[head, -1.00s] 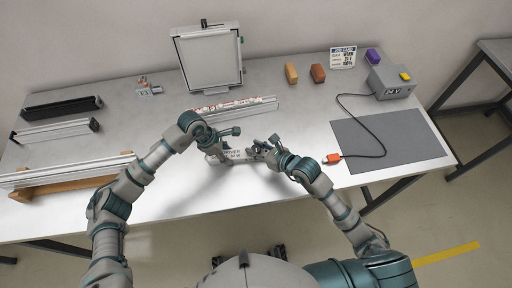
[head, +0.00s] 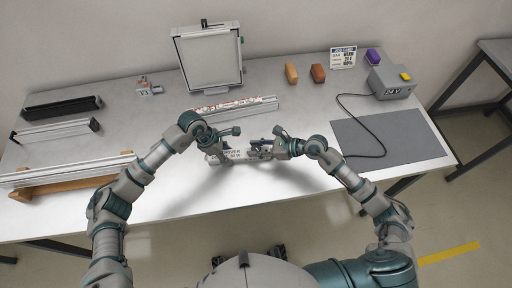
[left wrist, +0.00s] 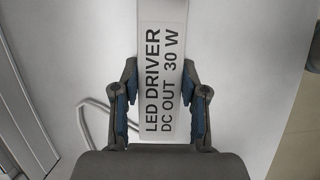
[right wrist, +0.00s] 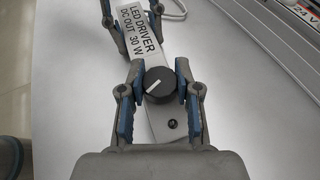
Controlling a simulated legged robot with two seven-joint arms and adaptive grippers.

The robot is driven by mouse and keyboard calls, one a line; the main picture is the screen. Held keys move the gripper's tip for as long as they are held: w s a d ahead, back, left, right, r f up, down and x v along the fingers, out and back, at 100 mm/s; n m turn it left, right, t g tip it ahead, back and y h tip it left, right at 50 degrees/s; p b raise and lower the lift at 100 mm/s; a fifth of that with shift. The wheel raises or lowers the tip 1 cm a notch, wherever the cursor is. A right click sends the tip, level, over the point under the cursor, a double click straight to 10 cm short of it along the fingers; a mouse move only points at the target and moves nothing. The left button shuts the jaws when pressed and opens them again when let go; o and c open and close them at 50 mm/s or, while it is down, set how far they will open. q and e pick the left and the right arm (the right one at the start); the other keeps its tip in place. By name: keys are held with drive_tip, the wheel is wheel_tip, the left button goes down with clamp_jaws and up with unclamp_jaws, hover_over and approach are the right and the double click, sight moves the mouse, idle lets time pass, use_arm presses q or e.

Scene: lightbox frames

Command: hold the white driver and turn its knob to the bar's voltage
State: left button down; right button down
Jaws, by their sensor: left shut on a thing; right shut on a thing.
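The white driver (left wrist: 164,70), labelled "LED DRIVER DC OUT 30 W", is held above the table near its front edge. My left gripper (left wrist: 158,92) is shut on the driver's body, one finger on each long side; it also shows in the head view (head: 215,150). My right gripper (right wrist: 160,88) is shut on the black knob (right wrist: 160,84) at the driver's other end. The knob's white pointer line points left and slightly down in the right wrist view.
A job card (head: 343,57), coloured blocks (head: 291,73) and an upright panel (head: 212,62) stand at the back. Other bars (head: 60,125) lie left.

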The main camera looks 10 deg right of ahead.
drive_tip(key=shift+f+n+g+y, duration=0.15)
drive_tip(key=shift+n+g+y, duration=0.35)
drive_tip(key=shift+n+g, duration=1.2)
drive_tip(key=shift+g, duration=0.3)
drive_tip(key=c, duration=0.8)
unclamp_jaws()
drive_tip(key=v, duration=1.2)
drive_tip(key=shift+d, duration=0.15)
use_arm(q)
drive_tip(key=c, duration=0.5)
unclamp_jaws()
drive_tip(key=shift+c, duration=0.2)
